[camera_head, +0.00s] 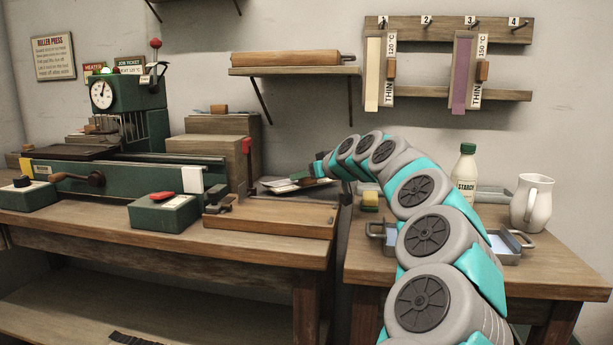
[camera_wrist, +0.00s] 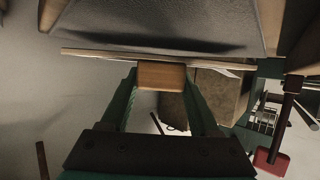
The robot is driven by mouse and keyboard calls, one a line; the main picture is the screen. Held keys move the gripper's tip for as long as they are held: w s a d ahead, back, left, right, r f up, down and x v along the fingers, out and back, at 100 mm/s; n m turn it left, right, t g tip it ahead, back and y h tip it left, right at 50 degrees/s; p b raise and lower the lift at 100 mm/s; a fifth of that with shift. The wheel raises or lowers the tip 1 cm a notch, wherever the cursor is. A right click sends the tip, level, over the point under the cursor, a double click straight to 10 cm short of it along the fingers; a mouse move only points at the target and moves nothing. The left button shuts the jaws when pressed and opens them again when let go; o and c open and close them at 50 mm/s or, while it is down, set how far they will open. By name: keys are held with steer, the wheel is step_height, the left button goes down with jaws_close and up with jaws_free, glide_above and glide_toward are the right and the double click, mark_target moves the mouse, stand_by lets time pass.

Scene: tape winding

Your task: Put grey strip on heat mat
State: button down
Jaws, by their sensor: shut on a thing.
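My gripper (camera_wrist: 162,84) is shut on a small wooden block (camera_wrist: 162,75) in the wrist view. A broad grey sheet (camera_wrist: 160,20), which looks like the grey strip, lies just past the block, with a thin wooden edge along it. In the head view my gripper (camera_head: 308,173) is small and far off, at the gap between the two tables. A greyish flat piece (camera_head: 285,186) shows beside it; its full shape is hidden. I cannot surely pick out the heat mat; a dark flat slab (camera_head: 72,152) lies on the green press at the left.
A wooden board (camera_head: 270,217) and green boxes (camera_head: 164,212) stand on the left table. Wooden blocks (camera_head: 222,140) stand behind. A starch bottle (camera_head: 466,172), a white jug (camera_head: 532,203) and a metal tray (camera_head: 512,248) are on the right table. Cream (camera_head: 372,75) and purple (camera_head: 462,75) strips hang above.

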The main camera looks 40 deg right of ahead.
steer(key=shift+f+b, duration=0.45)
steer(key=shift+f, duration=0.1)
steer(key=shift+c, duration=0.6)
jaws_free()
steer(key=shift+r, duration=0.1)
steer(key=shift+r+p, duration=0.2)
steer(key=shift+p, duration=0.15)
steer(key=v, duration=1.2)
steer(key=shift+r, duration=0.25)
